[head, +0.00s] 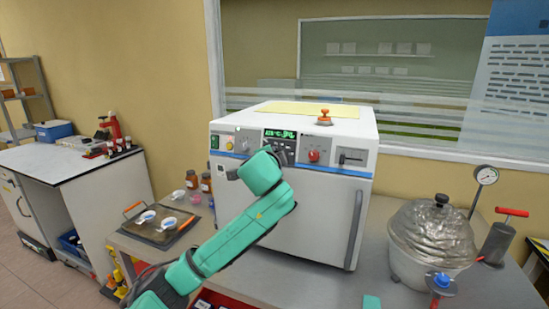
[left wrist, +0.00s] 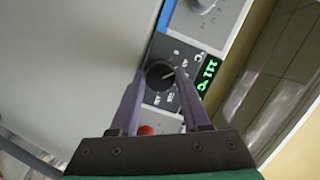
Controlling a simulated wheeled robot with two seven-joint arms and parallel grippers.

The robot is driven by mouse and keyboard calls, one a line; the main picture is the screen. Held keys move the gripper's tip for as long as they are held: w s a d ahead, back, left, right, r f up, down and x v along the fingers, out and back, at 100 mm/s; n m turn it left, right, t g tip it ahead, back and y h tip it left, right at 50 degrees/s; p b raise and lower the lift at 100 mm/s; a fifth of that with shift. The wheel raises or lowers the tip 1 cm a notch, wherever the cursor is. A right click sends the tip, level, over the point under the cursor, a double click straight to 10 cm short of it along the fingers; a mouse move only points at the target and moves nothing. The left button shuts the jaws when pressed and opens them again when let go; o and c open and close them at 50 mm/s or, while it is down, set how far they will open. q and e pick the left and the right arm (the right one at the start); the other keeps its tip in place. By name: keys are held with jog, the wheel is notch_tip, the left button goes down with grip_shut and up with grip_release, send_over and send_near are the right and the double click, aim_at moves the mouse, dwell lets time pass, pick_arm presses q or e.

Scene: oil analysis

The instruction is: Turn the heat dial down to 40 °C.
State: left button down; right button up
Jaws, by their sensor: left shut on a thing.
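The heat dial (left wrist: 160,74) is a round black knob with a pale pointer line, on a dark panel of the white oven (head: 345,135). My left gripper (left wrist: 161,73) has one finger on each side of the dial and is shut on it. In the head view my left wrist hides most of the dial and the fingers. A green-lit display (left wrist: 208,76) sits beside the dial and seems to read about 111 °C; it also shows in the head view (head: 279,133), too small to read surely. My right gripper is not in view.
A red knob (head: 313,156) and a dark switch (head: 352,157) are right of the dial. An orange-handled stamp-like object (head: 324,117) stands on the oven top. A foil-covered pot (head: 432,235) stands right; a tray (head: 152,236) with dishes lies left.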

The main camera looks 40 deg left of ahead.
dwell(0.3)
pick_arm(q)
jog(key=shift+c, duration=1.8)
grip_release()
jog(key=b+v, duration=0.2)
jog(key=v, duration=1.2)
jog(key=shift+s+b, duration=0.25)
jog(key=shift+b, duration=0.15)
jog(key=shift+d, duration=0.1)
